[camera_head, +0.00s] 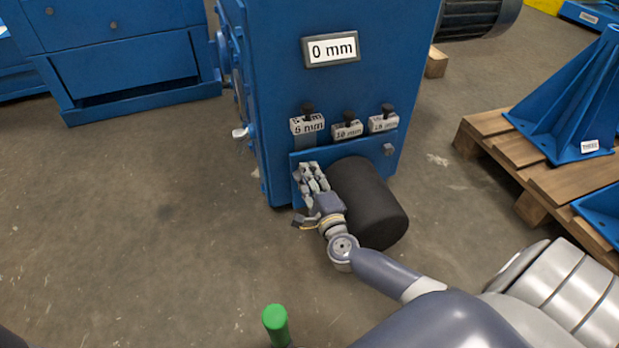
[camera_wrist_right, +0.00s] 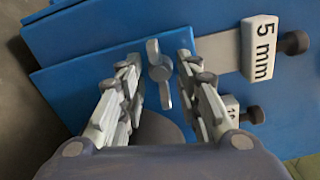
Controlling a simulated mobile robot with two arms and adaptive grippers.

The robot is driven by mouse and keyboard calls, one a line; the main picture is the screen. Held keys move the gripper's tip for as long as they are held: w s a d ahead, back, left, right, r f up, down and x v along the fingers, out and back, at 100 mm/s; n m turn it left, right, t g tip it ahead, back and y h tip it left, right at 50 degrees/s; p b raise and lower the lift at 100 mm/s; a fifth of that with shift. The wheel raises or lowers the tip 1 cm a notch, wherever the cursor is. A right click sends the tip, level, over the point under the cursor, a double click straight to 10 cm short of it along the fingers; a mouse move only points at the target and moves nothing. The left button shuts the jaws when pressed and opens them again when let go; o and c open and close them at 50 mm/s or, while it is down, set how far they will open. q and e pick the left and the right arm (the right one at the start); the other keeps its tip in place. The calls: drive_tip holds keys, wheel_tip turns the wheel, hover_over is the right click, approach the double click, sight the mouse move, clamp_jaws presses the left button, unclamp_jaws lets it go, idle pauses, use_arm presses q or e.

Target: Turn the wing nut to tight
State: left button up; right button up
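The silver wing nut (camera_wrist_right: 158,72) sits on the blue plate in the right wrist view, with its wings roughly upright in that picture. My right gripper (camera_wrist_right: 158,60) is open, with one finger on each side of the wing nut and small gaps visible. In the head view my right gripper (camera_head: 311,172) is at the lower left of the blue machine's front plate (camera_head: 335,150) and covers the wing nut there. Whether the fingertips reach past the wings is hard to tell. My left gripper is not in view.
A black cylinder (camera_head: 372,200) sticks out right beside my right gripper. Tags for 5 mm, 10 mm (camera_head: 347,130) and a third size hang above, under a "0 mm" sign (camera_head: 331,49). A wooden pallet (camera_head: 530,165) stands right. Floor left is clear.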

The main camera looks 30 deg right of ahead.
clamp_jaws()
drive_tip(key=shift+m, duration=0.3)
drive_tip(key=shift+f+m, duration=0.15)
drive_tip(key=shift+m, duration=2.95)
drive_tip(key=shift+o, duration=1.4)
unclamp_jaws()
